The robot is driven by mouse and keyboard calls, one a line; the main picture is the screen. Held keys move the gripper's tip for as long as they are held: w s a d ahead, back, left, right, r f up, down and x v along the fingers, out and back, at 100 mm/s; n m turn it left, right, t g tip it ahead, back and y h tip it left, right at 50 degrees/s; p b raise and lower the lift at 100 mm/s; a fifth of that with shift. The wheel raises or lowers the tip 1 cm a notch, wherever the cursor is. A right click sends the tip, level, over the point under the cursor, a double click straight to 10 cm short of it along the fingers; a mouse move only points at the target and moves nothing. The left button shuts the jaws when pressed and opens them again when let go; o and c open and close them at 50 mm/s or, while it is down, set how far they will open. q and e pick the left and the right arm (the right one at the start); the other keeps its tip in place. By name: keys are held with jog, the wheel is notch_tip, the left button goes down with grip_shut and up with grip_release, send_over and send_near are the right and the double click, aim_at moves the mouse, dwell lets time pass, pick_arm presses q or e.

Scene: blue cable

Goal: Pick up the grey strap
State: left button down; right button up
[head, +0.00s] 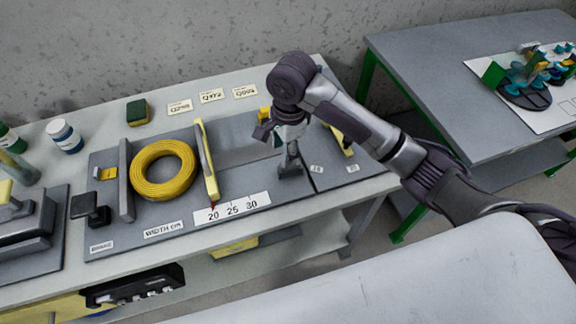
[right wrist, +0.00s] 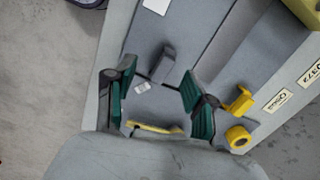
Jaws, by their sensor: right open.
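I cannot pick out a grey strap for certain. A small upright grey piece (head: 290,166) stands on the grey work board (head: 250,150), just below my right gripper (head: 277,132) in the head view. It also shows in the right wrist view (right wrist: 163,62), just beyond the fingertips. In the right wrist view my right gripper (right wrist: 155,95) is open, its green-padded fingers apart and empty. A small white label on the board shows between them. My left gripper is in neither view.
A yellow cable coil (head: 163,170) lies on the board, left of a yellow-topped grey bar (head: 207,165). A yellow tool (right wrist: 155,128) and a yellow roll (right wrist: 238,137) lie near my right gripper. A second table (head: 440,70) stands at right.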

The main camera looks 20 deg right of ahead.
jog(key=f+m, duration=0.1)
jog(key=w+d+f+m, duration=0.1)
jog(key=f, duration=0.3)
jog(key=shift+w+d+m+h, duration=0.25)
jog(key=shift+d+m+h, duration=0.15)
jog(key=shift+w+d+f, duration=0.1)
jog(key=shift+w+f, duration=0.1)
jog(key=shift+f, duration=1.2)
jog(key=shift+w+d+f, duration=0.1)
jog(key=shift+w+f, duration=0.05)
jog(key=shift+f, duration=1.2)
jog(key=shift+c, duration=0.2)
jog(key=c, duration=0.8)
